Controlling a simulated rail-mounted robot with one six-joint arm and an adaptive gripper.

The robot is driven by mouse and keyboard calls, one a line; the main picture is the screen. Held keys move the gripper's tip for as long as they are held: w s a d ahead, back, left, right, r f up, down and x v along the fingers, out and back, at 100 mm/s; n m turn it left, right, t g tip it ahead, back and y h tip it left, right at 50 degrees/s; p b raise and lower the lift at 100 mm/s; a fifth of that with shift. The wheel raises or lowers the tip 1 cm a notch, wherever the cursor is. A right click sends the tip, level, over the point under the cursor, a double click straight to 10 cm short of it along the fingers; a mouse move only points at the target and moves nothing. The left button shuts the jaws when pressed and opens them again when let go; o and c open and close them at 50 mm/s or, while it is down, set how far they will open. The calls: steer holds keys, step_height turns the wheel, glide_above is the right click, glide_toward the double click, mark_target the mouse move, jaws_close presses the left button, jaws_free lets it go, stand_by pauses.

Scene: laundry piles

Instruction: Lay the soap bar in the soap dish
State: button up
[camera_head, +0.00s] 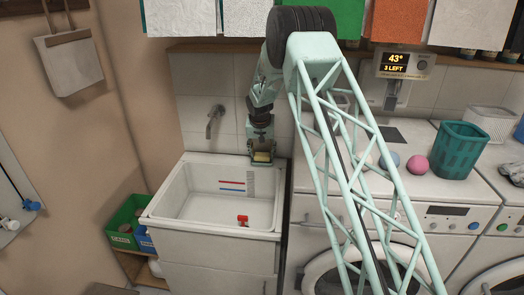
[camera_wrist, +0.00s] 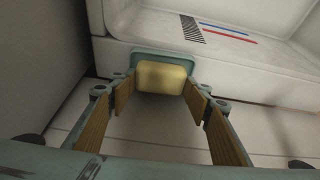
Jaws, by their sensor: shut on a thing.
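The pale yellow soap bar (camera_wrist: 161,76) is between the fingertips of my gripper (camera_wrist: 161,84) in the wrist view, with a tan-padded finger at each end. My gripper is shut on it. A teal soap dish (camera_wrist: 163,53) shows just behind and around the bar, on the sink's rim; the bar covers most of it. I cannot tell whether the bar touches the dish or is just above it. In the head view my gripper (camera_head: 262,151) points down at the sink's back right corner, with the soap bar (camera_head: 262,157) at its tips.
The white sink (camera_head: 165,203) has a red object (camera_head: 242,220) in its basin. A wall tap (camera_head: 214,121) is left of my gripper. A teal basket (camera_head: 458,150) and a pink ball (camera_head: 417,165) stand on the machines at right. Green and blue bins (camera_head: 127,222) are at left.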

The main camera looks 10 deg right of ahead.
mark_target(262, 155)
steer(key=shift+f, duration=0.4)
steer(key=shift+f, duration=0.2)
steer(key=o, duration=1)
steer(key=shift+c, duration=0.2)
steer(key=shift+r, duration=0.2)
steer(key=shift+v, duration=1.3)
steer(key=v, duration=0.2)
steer(key=shift+s+r, duration=0.25)
steer(key=shift+r, duration=0.05)
steer(key=s+a, duration=0.3)
steer(key=s, duration=0.8)
steer(key=shift+b, duration=0.35)
steer(key=shift+s+f, duration=0.1)
